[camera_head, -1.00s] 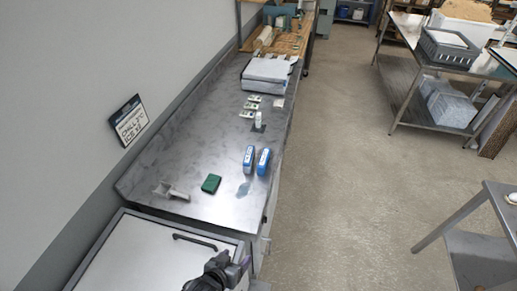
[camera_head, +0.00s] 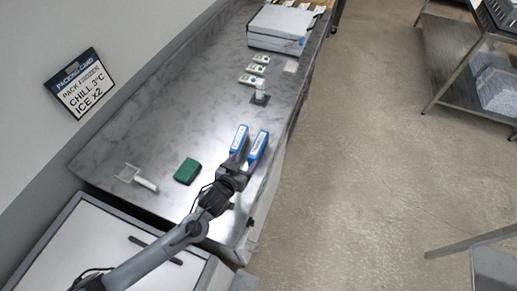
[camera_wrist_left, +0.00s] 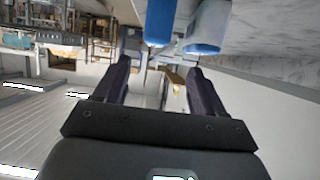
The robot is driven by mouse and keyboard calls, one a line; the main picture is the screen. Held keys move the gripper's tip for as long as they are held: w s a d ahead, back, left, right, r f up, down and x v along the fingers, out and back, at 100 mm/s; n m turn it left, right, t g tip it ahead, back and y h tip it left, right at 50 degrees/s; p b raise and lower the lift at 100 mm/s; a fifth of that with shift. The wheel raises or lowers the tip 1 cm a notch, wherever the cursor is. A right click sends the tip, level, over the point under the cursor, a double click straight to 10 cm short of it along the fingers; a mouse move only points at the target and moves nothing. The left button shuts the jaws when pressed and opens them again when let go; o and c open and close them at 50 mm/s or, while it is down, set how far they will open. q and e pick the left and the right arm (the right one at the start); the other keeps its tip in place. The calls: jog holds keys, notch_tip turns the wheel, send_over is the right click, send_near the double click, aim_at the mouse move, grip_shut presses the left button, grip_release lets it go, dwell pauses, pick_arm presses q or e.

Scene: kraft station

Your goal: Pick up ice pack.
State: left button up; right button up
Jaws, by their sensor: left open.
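In the left wrist view my gripper (camera_wrist_left: 160,68) is open, with nothing visible between the fingers. There one pack (camera_wrist_left: 160,22) shows just beyond the gap and the other (camera_wrist_left: 207,28) beyond the right finger. I cannot tell whether a finger touches a pack. My right gripper is not in view.
A green block (camera_head: 187,171) and a white-handled tool (camera_head: 140,178) lie left of the gripper on the counter (camera_head: 170,125). A sign (camera_head: 78,84) is on the wall.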

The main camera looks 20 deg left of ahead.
pick_arm(q)
send_near(258, 145)
jog(key=w, duration=0.3)
jog(key=shift+s+f+x, duration=0.1)
jog(key=shift+f+x, duration=0.1)
jog(key=shift+x, duration=0.9)
jog(key=shift+s+f+x, duration=0.1)
jog(key=shift+f+x, duration=0.1)
jog(key=shift+x, duration=0.9)
jog(key=shift+s+f+x, duration=0.1)
jog(key=shift+f+x, duration=0.15)
jog(key=shift+x, duration=0.9)
jog(key=shift+r, duration=0.1)
jog(key=c, duration=1.2)
jog(key=shift+c, duration=0.5)
jog(key=shift+r, duration=0.15)
